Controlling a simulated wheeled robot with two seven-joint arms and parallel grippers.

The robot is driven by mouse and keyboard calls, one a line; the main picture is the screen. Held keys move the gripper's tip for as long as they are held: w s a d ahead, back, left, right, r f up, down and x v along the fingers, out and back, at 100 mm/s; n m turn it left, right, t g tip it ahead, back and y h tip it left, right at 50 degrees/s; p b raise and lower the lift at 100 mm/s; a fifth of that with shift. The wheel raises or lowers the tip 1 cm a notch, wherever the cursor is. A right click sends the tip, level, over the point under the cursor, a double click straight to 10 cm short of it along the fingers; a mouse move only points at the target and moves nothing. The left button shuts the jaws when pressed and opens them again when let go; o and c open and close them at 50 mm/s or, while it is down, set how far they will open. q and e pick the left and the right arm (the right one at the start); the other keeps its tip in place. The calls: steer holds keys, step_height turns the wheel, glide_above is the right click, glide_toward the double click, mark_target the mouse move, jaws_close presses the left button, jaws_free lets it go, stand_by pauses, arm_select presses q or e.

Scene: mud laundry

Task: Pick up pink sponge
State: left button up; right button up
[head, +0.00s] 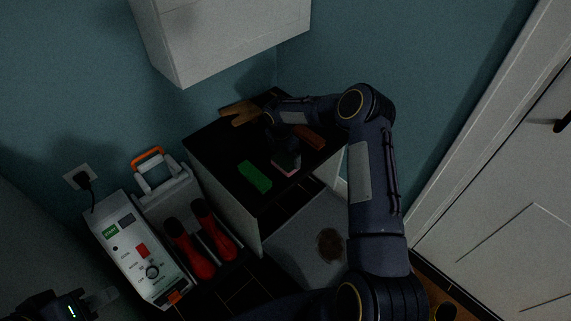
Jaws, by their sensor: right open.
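The pink sponge (287,174) lies on the black top of a small cabinet (222,150). Only a thin pink edge of it shows; the rest is hidden under my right gripper. My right gripper (286,163) points down at the sponge from directly above, with its jaws open. Whether the fingers touch the sponge cannot be told in this dark view. My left gripper (98,298) is at the lower left, far from the cabinet, and whether it is open or shut is unclear.
A green sponge or block (255,176) lies left of the pink one. A white wall cabinet (222,38) hangs above. A white-grey machine (140,250) and red-handled items (190,248) stand left.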

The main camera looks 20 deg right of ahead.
mark_target(285, 160)
step_height(285, 160, down, 3)
steer(key=shift+w+d, duration=0.1)
steer(key=shift+d, duration=0.05)
steer(key=c, duration=0.8)
steer(key=shift+r, duration=0.1)
steer(key=shift+r, duration=0.55)
step_height(285, 160, up, 3)
steer(key=shift+f+p, duration=0.2)
steer(key=shift+p, duration=0.1)
steer(key=s+r+p, duration=0.2)
steer(key=s+r, duration=0.7)
steer(key=s, duration=0.5)
